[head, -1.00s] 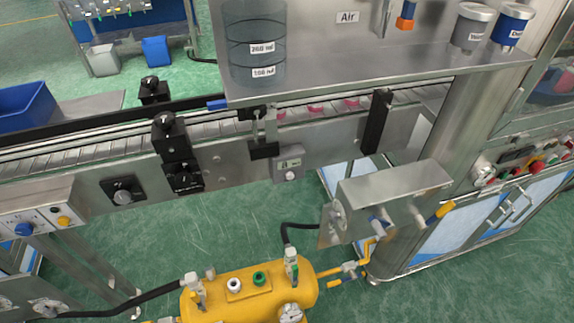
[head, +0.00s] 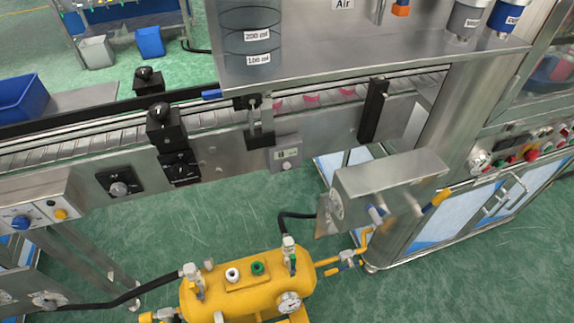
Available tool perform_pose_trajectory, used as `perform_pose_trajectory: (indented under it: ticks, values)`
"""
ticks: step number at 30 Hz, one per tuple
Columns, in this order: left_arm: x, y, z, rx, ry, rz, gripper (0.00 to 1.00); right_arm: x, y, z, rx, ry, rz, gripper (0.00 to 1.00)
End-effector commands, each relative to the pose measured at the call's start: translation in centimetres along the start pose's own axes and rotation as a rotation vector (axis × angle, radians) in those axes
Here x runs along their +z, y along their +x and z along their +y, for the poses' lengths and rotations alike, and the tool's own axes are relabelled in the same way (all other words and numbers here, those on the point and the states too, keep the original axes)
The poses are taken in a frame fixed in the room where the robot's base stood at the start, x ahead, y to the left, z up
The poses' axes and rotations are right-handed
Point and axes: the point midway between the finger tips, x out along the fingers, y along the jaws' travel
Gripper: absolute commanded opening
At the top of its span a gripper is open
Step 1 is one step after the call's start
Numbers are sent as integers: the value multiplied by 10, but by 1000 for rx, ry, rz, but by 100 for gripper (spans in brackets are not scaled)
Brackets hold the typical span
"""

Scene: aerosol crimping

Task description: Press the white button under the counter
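A small grey box (head: 285,152) with a little display is fixed to the side of the conveyor, below the metal counter (head: 350,62). A round whitish button (head: 287,166) sits on the lower part of its front. It is small in the view, and I cannot tell whether it is pressed in. Neither of my grippers shows in the head view.
A yellow tank (head: 250,283) with valves and a gauge stands on the green floor below. A metal box (head: 390,178) with a yellow-handled valve juts out at the right. Black sensor blocks (head: 165,128) are mounted left of the button. Floor shows between.

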Motion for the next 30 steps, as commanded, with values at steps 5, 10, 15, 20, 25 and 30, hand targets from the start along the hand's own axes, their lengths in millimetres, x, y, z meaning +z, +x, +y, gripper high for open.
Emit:
perform_pose_trajectory:
  ticks: [5, 10, 15, 20, 25, 30]
  values:
    - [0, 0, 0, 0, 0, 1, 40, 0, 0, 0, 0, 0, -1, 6]
    - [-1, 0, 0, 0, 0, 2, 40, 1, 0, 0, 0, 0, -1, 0]
    - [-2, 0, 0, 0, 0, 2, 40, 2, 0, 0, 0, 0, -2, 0]
    - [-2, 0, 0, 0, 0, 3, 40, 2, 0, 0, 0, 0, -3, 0]
    - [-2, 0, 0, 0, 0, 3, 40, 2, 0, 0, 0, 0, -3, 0]
    - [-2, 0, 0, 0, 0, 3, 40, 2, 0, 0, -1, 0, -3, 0]
